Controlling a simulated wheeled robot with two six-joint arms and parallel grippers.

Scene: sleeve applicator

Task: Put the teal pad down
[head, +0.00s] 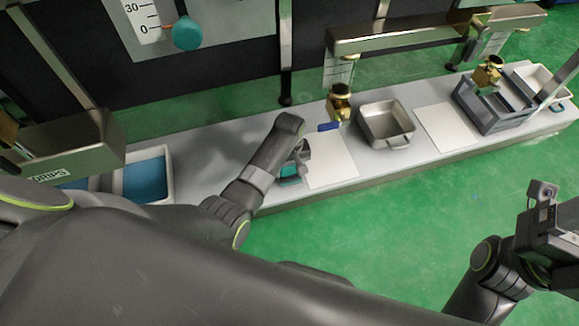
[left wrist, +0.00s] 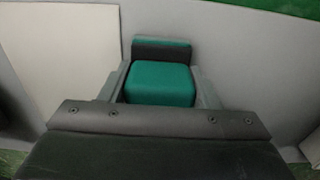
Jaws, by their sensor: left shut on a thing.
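The teal pad (head: 289,170) is at the front part of the long grey bench, just left of a white sheet (head: 328,162). My left gripper (head: 292,166) is shut on it, reaching down from above. In the left wrist view the pad (left wrist: 160,84) sits between the two fingers of the gripper (left wrist: 162,88), with a dark band and a teal strip behind it. The white sheet also shows there at the left (left wrist: 70,60). I cannot tell whether the pad touches the bench. My right arm is at the lower right; its fingertips do not show clearly.
On the bench (head: 205,165) stand a tray with blue contents (head: 119,186) at the left, a metal pan (head: 386,125), a second white sheet (head: 446,127) and a grey rack (head: 492,108). Green floor lies in front.

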